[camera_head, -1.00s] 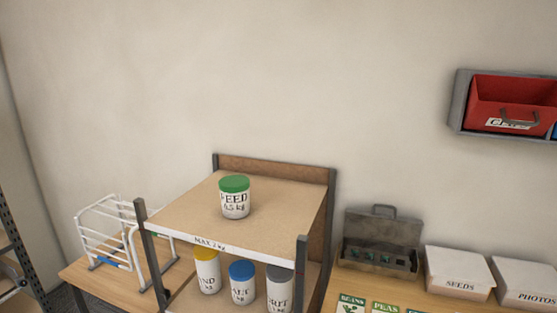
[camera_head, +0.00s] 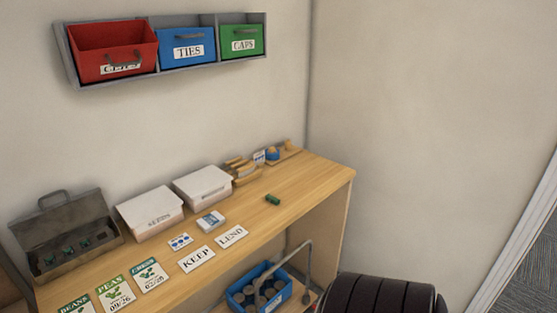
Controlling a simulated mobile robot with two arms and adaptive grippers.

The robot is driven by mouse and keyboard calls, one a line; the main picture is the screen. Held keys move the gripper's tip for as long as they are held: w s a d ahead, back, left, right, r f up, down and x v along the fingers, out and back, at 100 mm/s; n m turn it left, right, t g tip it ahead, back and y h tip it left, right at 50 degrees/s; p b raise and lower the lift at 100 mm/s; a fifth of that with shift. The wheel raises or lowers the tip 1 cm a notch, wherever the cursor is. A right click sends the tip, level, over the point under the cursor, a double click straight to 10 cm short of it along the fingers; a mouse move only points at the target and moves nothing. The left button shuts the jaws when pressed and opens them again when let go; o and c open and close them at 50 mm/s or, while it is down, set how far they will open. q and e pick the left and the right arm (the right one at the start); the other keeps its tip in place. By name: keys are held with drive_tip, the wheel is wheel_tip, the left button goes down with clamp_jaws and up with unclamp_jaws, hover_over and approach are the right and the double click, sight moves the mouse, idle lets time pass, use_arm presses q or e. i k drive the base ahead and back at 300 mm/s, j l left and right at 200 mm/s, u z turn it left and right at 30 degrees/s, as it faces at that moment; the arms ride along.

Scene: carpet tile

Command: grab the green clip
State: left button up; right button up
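A small dark green object (camera_head: 272,199), which looks like the green clip, lies on the wooden bench (camera_head: 310,190) towards its right end. It is too small to make out its exact shape. Bare wood surrounds it. A red bin (camera_head: 112,48) hangs at the left of the wall rack, with a handle partly covering its label. Neither of my grippers is in view.
Blue TIES (camera_head: 187,40) and green CAPS (camera_head: 241,40) bins hang beside the red one. An open grey toolbox (camera_head: 62,212), two white boxes (camera_head: 150,212) (camera_head: 203,187), KEEP (camera_head: 196,259) and LEND (camera_head: 231,236) cards and seed packets occupy the bench. A blue crate (camera_head: 245,303) stands below.

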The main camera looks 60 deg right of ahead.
sight(270, 198)
drive_tip(key=z, duration=1.95)
